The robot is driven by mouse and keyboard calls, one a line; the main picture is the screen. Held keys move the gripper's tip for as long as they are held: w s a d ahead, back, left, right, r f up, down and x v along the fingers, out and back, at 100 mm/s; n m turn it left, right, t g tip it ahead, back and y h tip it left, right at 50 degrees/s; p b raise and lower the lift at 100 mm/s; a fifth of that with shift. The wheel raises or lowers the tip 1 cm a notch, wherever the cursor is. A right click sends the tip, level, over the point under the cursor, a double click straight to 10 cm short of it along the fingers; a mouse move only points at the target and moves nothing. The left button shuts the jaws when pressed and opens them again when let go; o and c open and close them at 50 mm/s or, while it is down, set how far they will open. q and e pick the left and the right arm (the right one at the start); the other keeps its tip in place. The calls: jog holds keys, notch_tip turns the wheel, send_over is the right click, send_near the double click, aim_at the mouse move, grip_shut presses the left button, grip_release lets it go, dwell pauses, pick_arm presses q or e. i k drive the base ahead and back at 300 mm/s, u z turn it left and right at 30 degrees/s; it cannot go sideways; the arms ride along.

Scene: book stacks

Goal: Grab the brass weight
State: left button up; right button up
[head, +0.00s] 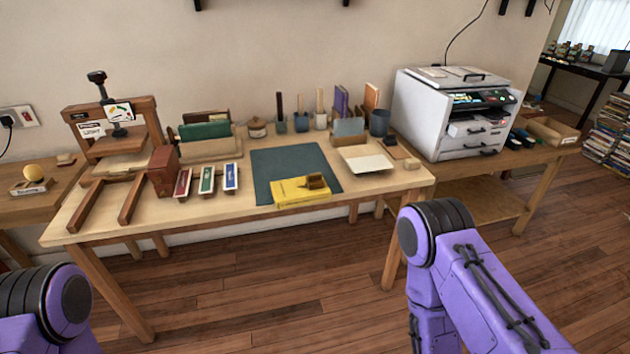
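No object is clearly recognisable as the brass weight at this size. A small brown, rounded object (317,181) rests on the right end of a yellow book (290,193), near the front edge of the wooden table; I cannot tell whether it is brass. A small round jar-like object (257,128) stands at the back of the table. Neither gripper shows. Only purple and black links of my arms are in view, at the bottom left and bottom right, in front of the table and apart from it.
The yellow book overlaps a dark green mat (290,168). Red, green and blue items stand left of it. A wooden press (115,145) is at the left, a white printer (452,112) at the right. Several cups and holders line the back. Wooden floor is clear in front.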

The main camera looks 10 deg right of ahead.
aim_at(314, 180)
jog(key=u, duration=0.45)
jog(key=k, duration=0.25)
jog(key=z, duration=1.2)
jog(key=i, duration=1)
jog(key=u, duration=0.05)
